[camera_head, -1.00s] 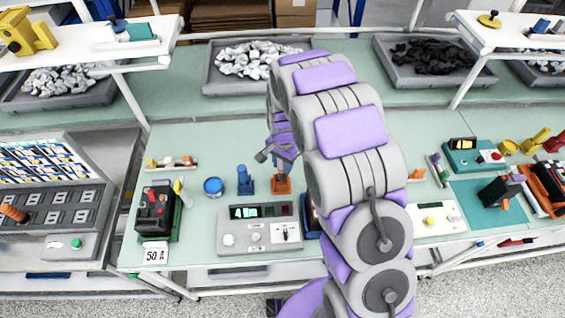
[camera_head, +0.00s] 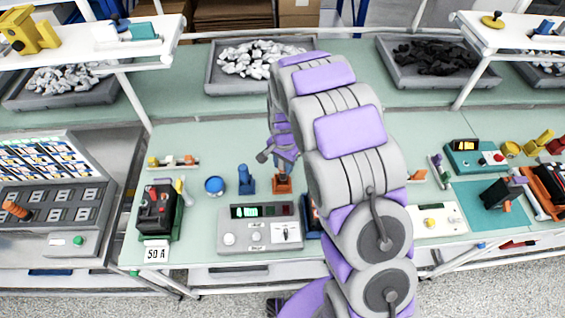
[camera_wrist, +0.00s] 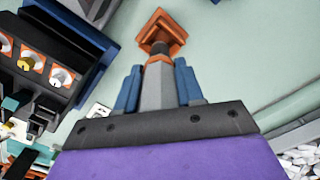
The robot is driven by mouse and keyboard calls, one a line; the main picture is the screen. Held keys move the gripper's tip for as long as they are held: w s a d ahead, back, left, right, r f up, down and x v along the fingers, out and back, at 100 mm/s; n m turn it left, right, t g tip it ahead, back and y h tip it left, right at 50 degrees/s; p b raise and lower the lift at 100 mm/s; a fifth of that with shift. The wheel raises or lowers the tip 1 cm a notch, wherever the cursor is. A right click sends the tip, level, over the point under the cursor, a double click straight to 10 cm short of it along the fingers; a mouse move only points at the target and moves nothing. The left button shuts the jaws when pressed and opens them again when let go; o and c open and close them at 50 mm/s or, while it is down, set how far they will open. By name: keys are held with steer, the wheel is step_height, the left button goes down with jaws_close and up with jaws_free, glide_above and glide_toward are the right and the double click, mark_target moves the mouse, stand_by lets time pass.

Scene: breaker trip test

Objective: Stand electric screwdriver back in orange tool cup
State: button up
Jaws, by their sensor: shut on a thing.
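The orange tool cup (camera_head: 282,185) stands on the green bench top, right of a blue cup. It also shows at the top of the wrist view (camera_wrist: 158,24). My gripper (camera_wrist: 158,76) has its two blue fingers shut on the grey body of the electric screwdriver (camera_wrist: 157,92). The screwdriver's dark front end points at the cup and overlaps its opening in the wrist view. I cannot tell how deep it sits. In the head view my gripper (camera_head: 284,150) is right above the cup, and the screwdriver is mostly hidden by it.
A blue cup with a blue tool (camera_head: 246,180) stands close on the left, with a blue round container (camera_head: 214,186) beyond it. A grey meter panel (camera_head: 260,228) lies in front. My arm hides the bench to the right.

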mark_target(282, 172)
steer(key=shift+d+f, duration=0.1)
steer(key=shift+f, duration=0.1)
steer(key=shift+f, duration=0.6)
steer(key=shift+r, duration=0.2)
steer(key=shift+r, duration=0.6)
steer(key=shift+a, duration=0.35)
steer(key=shift+f, duration=2.5)
stand_by(1.5)
steer(key=o, duration=1.2)
